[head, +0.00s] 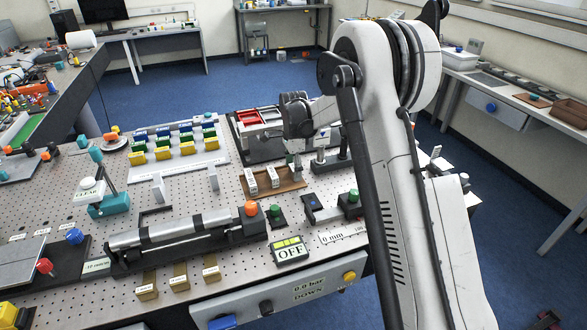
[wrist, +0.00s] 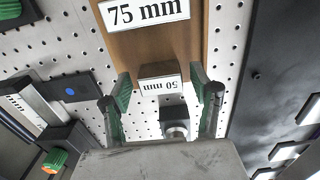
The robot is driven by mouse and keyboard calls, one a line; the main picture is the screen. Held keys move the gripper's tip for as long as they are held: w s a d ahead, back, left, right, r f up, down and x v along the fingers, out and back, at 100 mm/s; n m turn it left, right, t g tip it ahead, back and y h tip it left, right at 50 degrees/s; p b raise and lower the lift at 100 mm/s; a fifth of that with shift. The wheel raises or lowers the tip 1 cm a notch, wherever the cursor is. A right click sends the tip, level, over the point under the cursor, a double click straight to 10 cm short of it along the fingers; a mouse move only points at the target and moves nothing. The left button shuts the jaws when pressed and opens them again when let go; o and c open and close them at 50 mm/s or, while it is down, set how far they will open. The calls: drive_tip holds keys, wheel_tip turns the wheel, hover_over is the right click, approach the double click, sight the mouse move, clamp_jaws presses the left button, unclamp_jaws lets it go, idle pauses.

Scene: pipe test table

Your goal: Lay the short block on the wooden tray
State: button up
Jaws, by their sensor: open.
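In the wrist view the tray (wrist: 150,45) is a brown strip with a 75 mm label (wrist: 146,12). A smaller 50 mm label (wrist: 160,86), upside down, shows between my fingertips; it appears to mark the short block, whose body is mostly hidden. My gripper (wrist: 160,92) is open, its green-padded fingers on either side of this label. I cannot tell whether they touch anything. In the head view my gripper (head: 297,150) hangs over the tray's right end.
A grey fixture (wrist: 176,128) sits close beneath my gripper. A black bin with red compartments (head: 262,117) stands behind the tray, with grey stands (head: 330,160) to the right. A pipe rig with an orange knob (head: 250,208) lies in front.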

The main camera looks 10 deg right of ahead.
wheel_tip(320, 180, up, 12)
drive_tip(key=b, duration=0.1)
drive_tip(key=s+r+n+t, duration=0.2)
drive_tip(key=s+r+n, duration=0.2)
drive_tip(key=s+r, duration=0.5)
drive_tip(key=s+r+n+t, duration=0.35)
drive_tip(key=s+n, duration=0.45)
drive_tip(key=s, duration=1.4)
drive_tip(key=s+f+n+t, duration=0.1)
drive_tip(key=s+f+n, duration=0.3)
drive_tip(key=s, duration=0.7)
drive_tip(key=shift+f+n+t, duration=0.25)
drive_tip(key=shift+n+t, duration=0.1)
drive_tip(key=shift+n, duration=0.05)
wheel_tip(320, 180, down, 5)
drive_tip(key=b, duration=0.5)
drive_tip(key=shift+f, duration=0.15)
